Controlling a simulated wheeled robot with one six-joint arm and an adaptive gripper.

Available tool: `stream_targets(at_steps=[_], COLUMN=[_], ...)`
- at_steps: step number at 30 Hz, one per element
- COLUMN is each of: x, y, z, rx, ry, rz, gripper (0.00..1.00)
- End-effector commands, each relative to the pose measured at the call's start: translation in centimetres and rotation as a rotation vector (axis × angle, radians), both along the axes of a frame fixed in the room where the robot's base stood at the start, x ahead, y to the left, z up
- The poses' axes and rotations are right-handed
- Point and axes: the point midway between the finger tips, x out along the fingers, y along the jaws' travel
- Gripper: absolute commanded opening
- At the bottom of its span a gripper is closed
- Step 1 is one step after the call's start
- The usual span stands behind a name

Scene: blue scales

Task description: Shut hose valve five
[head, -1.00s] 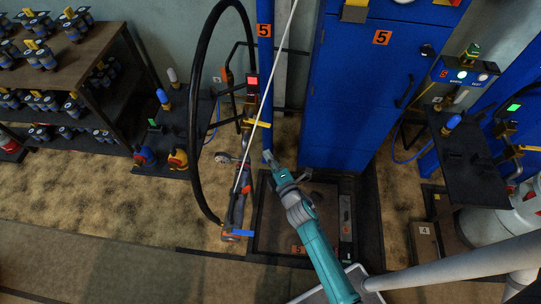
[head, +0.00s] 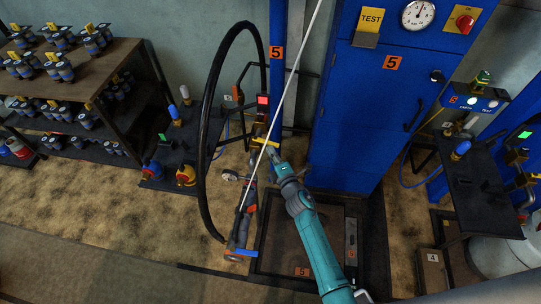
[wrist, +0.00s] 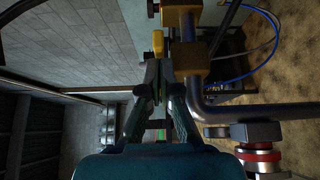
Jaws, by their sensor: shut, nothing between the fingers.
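Hose valve five sits on a pipe beside the blue post marked 5, with its yellow handle (head: 266,142) standing crosswise to the right. In the wrist view the brass valve body (wrist: 190,66) is right of my fingertips, and the yellow handle (wrist: 157,43) is just beyond them. My gripper (head: 272,150) is at the handle's right end; it shows in the wrist view (wrist: 163,76) with its fingers together and nothing between them. I cannot tell whether it touches the handle. A red light (head: 262,100) glows above the valve.
A black hose loop (head: 205,130) hangs left of the valve, and a thin pale rod (head: 290,83) slants across in front. Blue cabinet 5 (head: 365,120) stands to the right. A grey pipe (wrist: 255,111) and a red-ringed fitting (wrist: 258,156) lie right of my gripper.

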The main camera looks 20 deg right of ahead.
Motion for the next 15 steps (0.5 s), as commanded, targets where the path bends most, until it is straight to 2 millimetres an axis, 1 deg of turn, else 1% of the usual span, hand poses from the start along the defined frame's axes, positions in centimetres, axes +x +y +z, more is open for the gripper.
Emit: stream_targets(at_steps=[11, 15], x=[0.01, 0.46], y=[-0.03, -0.85], z=[0.03, 0.06], rx=[0.0, -0.002], ry=[-0.001, -0.001], rz=[0.0, -0.001], gripper=[0.0, 0.0])
